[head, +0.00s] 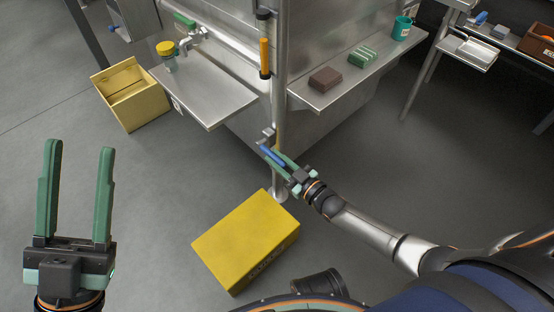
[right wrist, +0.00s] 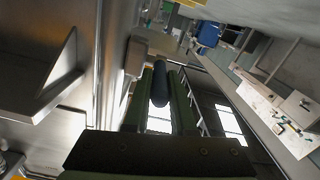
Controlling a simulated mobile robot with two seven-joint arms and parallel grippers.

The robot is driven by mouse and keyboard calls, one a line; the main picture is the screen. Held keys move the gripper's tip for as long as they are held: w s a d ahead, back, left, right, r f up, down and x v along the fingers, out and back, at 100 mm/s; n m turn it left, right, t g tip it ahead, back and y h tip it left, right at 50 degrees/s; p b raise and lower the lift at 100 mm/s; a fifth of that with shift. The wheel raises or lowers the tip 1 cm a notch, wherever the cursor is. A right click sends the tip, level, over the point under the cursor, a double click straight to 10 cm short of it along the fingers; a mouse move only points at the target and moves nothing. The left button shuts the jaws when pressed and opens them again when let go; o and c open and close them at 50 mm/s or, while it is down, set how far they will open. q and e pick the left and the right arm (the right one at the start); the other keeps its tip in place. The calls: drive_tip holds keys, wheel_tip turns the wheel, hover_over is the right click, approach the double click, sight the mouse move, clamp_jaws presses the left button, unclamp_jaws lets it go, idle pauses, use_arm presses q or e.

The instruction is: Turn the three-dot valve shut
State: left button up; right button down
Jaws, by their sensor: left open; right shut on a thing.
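A valve with a blue lever handle (head: 271,154) sits low on the machine's vertical pipe (head: 280,95). My right gripper (head: 270,150) is shut on this blue handle. In the right wrist view the dark blue handle (right wrist: 160,85) lies between my two green fingers. I cannot make out any dot marks on this valve. An orange handle (head: 264,57) hangs higher on the same pipe, and a green handle (head: 185,19) shows at the upper left above a tap; no dots are legible there either. My left gripper (head: 76,190) is open and empty over the floor, far left of the valve.
A yellow box (head: 245,240) stands on the floor just below the blue valve. A steel shelf (head: 210,95) holds a yellow-capped jar (head: 167,56). Another shelf (head: 320,95) holds a brown block, a green sponge and a green mug. An open yellow crate (head: 132,95) stands left.

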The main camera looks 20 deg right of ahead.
drive_tip(key=c, duration=0.8)
unclamp_jaws()
drive_tip(key=shift+o, duration=0.2)
drive_tip(key=shift+s, duration=0.1)
drive_tip(key=shift+s+d+p, duration=0.15)
drive_tip(key=shift+s+p, duration=0.15)
drive_tip(key=shift+s, duration=0.05)
drive_tip(key=p+v, duration=0.4)
drive_tip(key=v, duration=0.7)
drive_tip(key=shift+s, duration=0.25)
drive_tip(key=shift+d+r, duration=0.1)
